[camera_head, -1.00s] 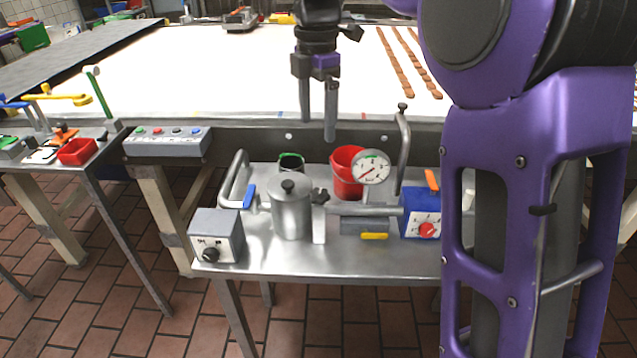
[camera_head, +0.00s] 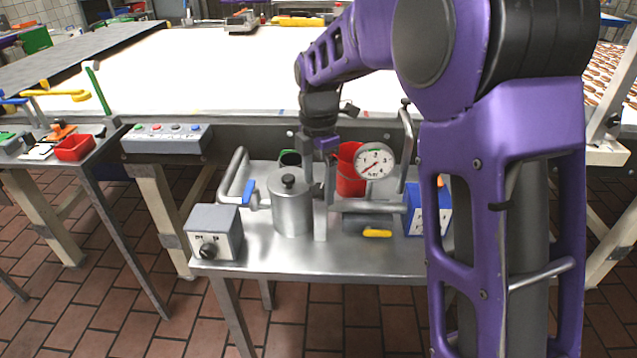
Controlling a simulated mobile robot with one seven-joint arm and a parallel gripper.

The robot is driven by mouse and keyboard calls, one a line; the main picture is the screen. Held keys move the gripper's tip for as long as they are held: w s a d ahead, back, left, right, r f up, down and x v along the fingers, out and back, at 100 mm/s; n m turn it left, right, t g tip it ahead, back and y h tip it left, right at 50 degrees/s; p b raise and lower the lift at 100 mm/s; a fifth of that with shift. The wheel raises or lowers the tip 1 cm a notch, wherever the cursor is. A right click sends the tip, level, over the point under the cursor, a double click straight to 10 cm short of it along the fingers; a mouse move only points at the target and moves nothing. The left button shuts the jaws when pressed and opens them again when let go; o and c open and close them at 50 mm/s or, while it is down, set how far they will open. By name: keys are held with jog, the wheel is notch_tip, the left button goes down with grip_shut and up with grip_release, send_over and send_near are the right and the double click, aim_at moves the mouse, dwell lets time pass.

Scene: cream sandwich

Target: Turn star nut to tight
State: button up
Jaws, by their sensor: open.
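The star nut (camera_head: 318,189) is a small black knob on the pipe work, just right of the steel pot (camera_head: 291,207), above a pale upright block. My gripper (camera_head: 319,186) points down at it with its jaws open. One finger is seen to the left of the nut and the other to its right. The fingers hide most of the nut, so I cannot tell whether they touch it or how it is turned.
A gauge (camera_head: 375,161) and a red bucket (camera_head: 350,172) stand close on the right. A blue-handled valve (camera_head: 249,192) and a grey switch box (camera_head: 213,232) are at left, a blue box (camera_head: 431,213) at right. The front strip of the steel table (camera_head: 330,262) is clear.

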jog(key=shift+c, duration=0.3)
jog(key=c, duration=1.3)
